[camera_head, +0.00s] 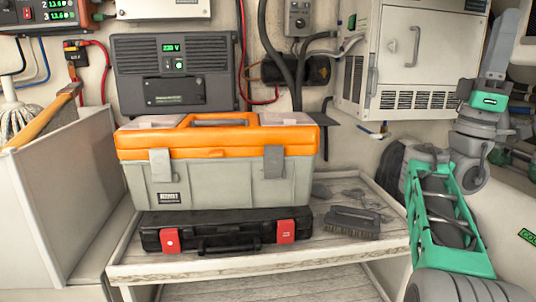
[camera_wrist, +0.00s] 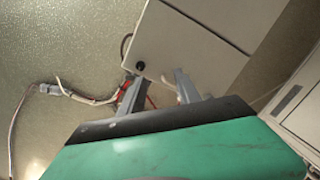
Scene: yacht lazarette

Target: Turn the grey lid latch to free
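A toolbox (camera_head: 225,185) with a grey body and an orange lid stands in the head view, left of centre. Two grey lid latches show on its front, a left latch (camera_head: 160,163) and a right latch (camera_head: 273,161). Both hang down flat from the lid edge over the body. My gripper (camera_wrist: 158,80) shows in the wrist view with its two grey fingers apart and nothing between them. It faces a wall and a pale cabinet, away from the toolbox. In the head view my arm rises at the right, clear of the toolbox, and the gripper cannot be made out.
A dark brush (camera_head: 353,222) lies to the right. A pale panel (camera_head: 65,200) stands at left. A cabinet (camera_head: 410,60) hangs upper right. Cables (camera_wrist: 75,92) run along the wall.

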